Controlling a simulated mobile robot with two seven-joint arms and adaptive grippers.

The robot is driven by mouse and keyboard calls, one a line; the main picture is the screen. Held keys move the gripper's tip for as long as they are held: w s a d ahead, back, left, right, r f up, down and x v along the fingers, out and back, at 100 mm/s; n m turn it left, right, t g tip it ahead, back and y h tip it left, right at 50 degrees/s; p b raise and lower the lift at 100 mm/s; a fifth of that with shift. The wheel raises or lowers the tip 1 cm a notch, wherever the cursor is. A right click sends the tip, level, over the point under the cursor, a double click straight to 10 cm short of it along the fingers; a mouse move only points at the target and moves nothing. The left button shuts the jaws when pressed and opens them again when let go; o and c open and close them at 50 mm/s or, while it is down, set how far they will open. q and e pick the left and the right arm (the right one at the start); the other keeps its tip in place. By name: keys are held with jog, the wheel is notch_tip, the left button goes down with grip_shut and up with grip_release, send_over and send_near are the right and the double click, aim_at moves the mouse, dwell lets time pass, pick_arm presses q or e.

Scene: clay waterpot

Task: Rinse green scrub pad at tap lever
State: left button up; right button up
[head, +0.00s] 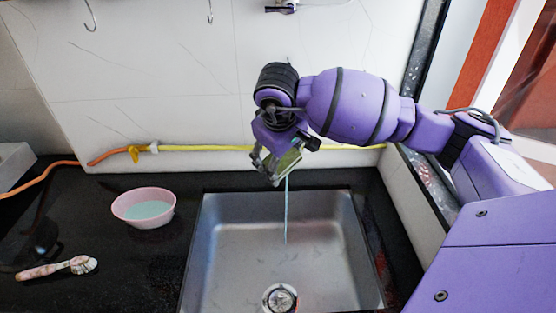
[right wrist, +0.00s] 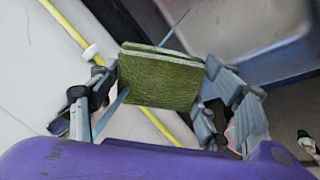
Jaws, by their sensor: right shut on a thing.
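The green scrub pad (right wrist: 160,82) is gripped by its two side edges between the fingers of my right gripper (right wrist: 161,72). In the head view, my right gripper (head: 277,165) points down over the back edge of the sink (head: 215,250), with the pad (head: 288,162) partly hidden between its fingers. A thin blue water stream (head: 286,215) runs from the pad's level down into the sink. In the right wrist view the stream shows on both sides of the pad. The tap lever (head: 279,9) is at the top edge, partly cut off. My left gripper is out of view.
A pink bowl (head: 128,217) with pale blue liquid stands on the black counter (head: 120,270) left of the sink. A brush (head: 55,268) lies in front of it. A yellow and orange hose (head: 205,148) runs along the wall. Hooks (head: 91,20) hang above.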

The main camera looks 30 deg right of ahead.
aim_at(278, 170)
jog(key=shift+w+a, duration=0.35)
jog(key=shift+w, duration=0.05)
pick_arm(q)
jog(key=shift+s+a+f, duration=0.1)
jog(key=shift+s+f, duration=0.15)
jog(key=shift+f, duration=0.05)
pick_arm(e)
jog(key=shift+s+d, duration=0.1)
jog(key=shift+s+d, duration=0.35)
jog(key=shift+s, duration=0.05)
jog(key=shift+s+a+r, duration=0.1)
jog(key=shift+s+a, duration=1.1)
jog(key=shift+a, duration=0.15)
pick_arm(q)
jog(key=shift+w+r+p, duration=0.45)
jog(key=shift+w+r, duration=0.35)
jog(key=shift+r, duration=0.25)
pick_arm(e)
jog(key=shift+s+a, duration=1.55)
jog(key=shift+a, duration=0.05)
